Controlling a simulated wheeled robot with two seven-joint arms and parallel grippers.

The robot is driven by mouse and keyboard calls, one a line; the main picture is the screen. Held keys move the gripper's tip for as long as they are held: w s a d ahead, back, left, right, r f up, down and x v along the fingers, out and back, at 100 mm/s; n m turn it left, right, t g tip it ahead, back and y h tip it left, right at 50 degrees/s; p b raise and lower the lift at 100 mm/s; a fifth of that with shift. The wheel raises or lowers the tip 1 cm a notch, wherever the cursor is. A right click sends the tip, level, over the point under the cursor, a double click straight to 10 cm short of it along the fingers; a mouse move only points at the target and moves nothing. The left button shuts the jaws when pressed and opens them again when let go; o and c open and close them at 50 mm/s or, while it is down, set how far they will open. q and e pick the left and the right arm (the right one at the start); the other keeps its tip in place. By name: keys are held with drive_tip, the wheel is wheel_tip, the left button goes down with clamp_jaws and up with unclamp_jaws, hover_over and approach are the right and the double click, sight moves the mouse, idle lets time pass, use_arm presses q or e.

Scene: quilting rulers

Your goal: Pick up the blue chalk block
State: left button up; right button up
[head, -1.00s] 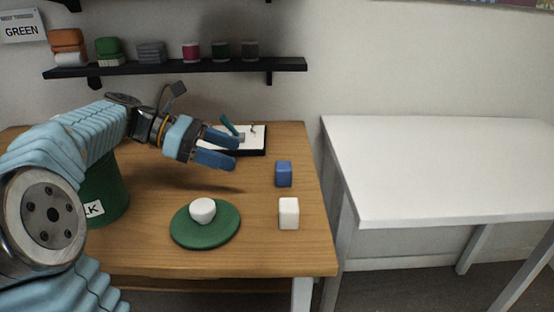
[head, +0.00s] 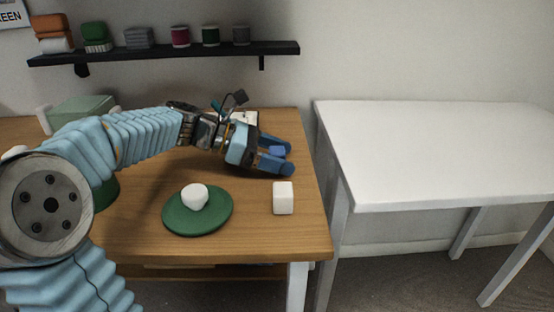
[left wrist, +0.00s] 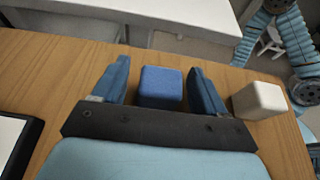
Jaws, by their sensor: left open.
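The blue chalk block (left wrist: 161,87) stands on the wooden table between the two open fingers of my left gripper (left wrist: 162,90) in the left wrist view. A gap shows between the block and each finger. In the head view the left gripper (head: 281,159) reaches in from the left, and the blue block (head: 278,152) is partly hidden between its fingers. My right gripper is not in view.
A white block (head: 283,198) stands close in front of the left gripper, also seen in the left wrist view (left wrist: 259,101). A green disc (head: 222,219) holds a white lump (head: 194,197). A white table (head: 430,155) stands to the right, across a gap.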

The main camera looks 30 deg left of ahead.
use_arm(q)
drive_tip(key=c, duration=1.1)
drive_tip(key=shift+o, duration=0.2)
